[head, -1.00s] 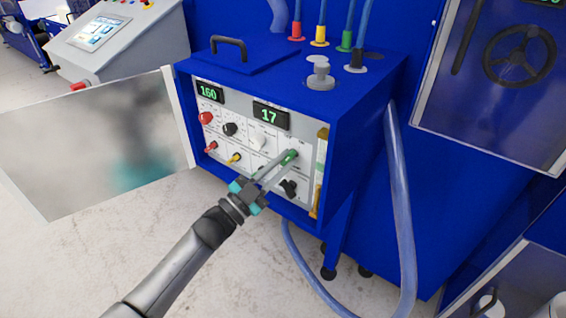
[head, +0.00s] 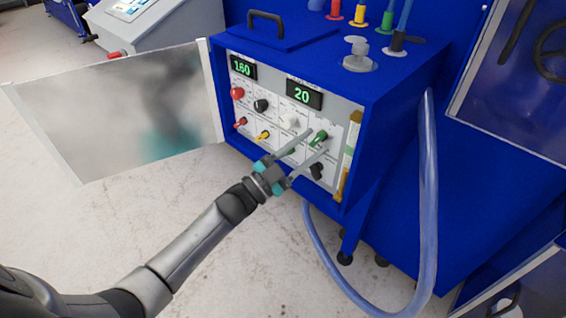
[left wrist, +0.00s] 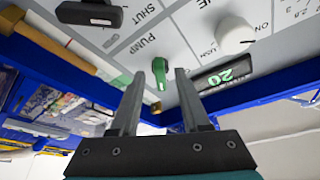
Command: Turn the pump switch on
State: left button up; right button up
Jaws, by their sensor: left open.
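The pump switch is a green knob (head: 318,138) at the right of the white control panel (head: 262,125) on the blue cabinet. In the left wrist view the green knob (left wrist: 160,71) shows beside the word PUMP, just beyond and between the fingertips. My left gripper (head: 314,142) is open in front of the panel, its two fingers pointing at the green knob. In the left wrist view the fingers of my left gripper (left wrist: 159,80) stand apart with nothing held. Whether they overlap the knob in depth is unclear. My right gripper is not in view.
A white knob (head: 290,120), a black knob (head: 317,171) and a red knob (head: 237,93) are on the same panel. A display (head: 304,95) reads 20. The open cabinet door (head: 120,110) stands to the left. A clear hose (head: 428,200) hangs at the right.

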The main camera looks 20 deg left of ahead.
pick_arm(q)
jog(key=v, duration=1.4)
jog(key=shift+s, duration=0.2)
jog(key=shift+a+f, duration=0.1)
jog(key=s+a+f+n+g+y, duration=0.1)
jog(key=s+f+n+g+y, duration=0.15)
jog(key=f, duration=0.65)
jog(key=s+a+f+n+g+y, duration=0.1)
jog(key=s+f+n+g+y, duration=0.2)
jog(key=f, duration=0.7)
jog(key=s+a+f+n+g+y, duration=0.1)
jog(key=s+f+n+y, duration=0.15)
jog(key=f+y, duration=0.45)
jog(key=s+d+f+n+g, duration=0.1)
jog(key=s+d+f+g, duration=0.1)
jog(key=s+f, duration=0.4)
jog(key=s+d+f+g, duration=0.2)
jog(key=s+f+g, duration=0.3)
jog(key=s, duration=0.7)
jog(key=s+d+f+n+g, duration=0.1)
jog(key=s+f+g, duration=0.3)
jog(key=s+f, duration=0.4)
jog(key=shift+s+d+n+h, duration=0.3)
jog(key=shift+s+d+h, duration=0.15)
jog(key=shift+d, duration=0.35)
